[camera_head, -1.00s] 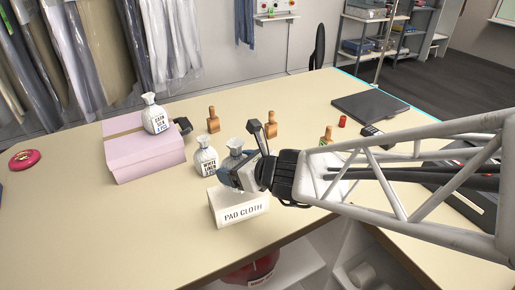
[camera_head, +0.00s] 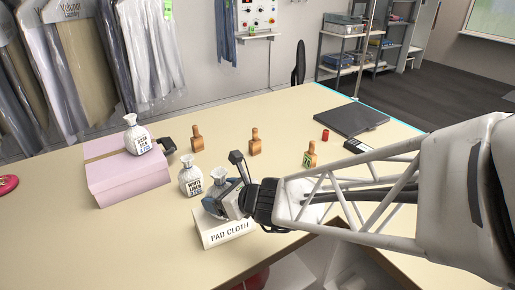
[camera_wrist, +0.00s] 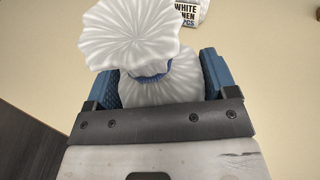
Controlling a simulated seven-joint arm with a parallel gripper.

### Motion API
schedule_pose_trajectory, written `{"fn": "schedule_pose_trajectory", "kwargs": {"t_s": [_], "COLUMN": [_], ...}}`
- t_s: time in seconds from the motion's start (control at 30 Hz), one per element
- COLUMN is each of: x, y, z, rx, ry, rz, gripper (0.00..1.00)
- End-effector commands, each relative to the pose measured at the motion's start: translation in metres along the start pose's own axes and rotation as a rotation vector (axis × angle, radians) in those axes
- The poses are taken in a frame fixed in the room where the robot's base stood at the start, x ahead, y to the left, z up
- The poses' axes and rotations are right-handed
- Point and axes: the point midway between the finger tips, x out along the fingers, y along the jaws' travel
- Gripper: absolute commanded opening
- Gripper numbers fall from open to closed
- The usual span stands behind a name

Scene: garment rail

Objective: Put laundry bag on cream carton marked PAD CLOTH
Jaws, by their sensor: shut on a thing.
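My gripper (camera_head: 226,198) is shut on a white laundry bag (camera_wrist: 150,85), gripping it between its blue fingers. The pleated, flared top of the held bag and a blue tie around its neck show in the wrist view. In the head view the held bag (camera_head: 219,177) is mostly hidden behind the gripper. The cream carton marked PAD CLOTH (camera_head: 228,236) sits on the table directly beneath the gripper. The held bag is at or just above its top; I cannot tell whether they touch.
A second bag marked WHITE LINEN (camera_head: 191,182) stands just left of the carton. A third bag (camera_head: 137,138) stands on a pink box (camera_head: 130,184). Several wooden-looking bottles, including one (camera_head: 197,138), stand behind. A dark flat panel (camera_head: 350,119) lies at back right.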

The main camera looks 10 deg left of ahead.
Motion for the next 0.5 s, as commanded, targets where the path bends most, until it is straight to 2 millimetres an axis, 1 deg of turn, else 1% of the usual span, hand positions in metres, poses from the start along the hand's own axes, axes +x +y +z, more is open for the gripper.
{"fn": "schedule_pose_trajectory", "kwargs": {"t_s": [0.4, 0.43, 0.5], "x": [0.0012, 0.001, 0.001], "y": [-0.0001, 0.0, 0.0], "z": [-0.0025, -0.0023, -0.0023], "rx": [0.0, 0.0, 0.0], "ry": [-0.001, -0.001, -0.001], "rz": [0.0, 0.0, 0.0], "gripper": [0.49, 0.83, 0.94]}}
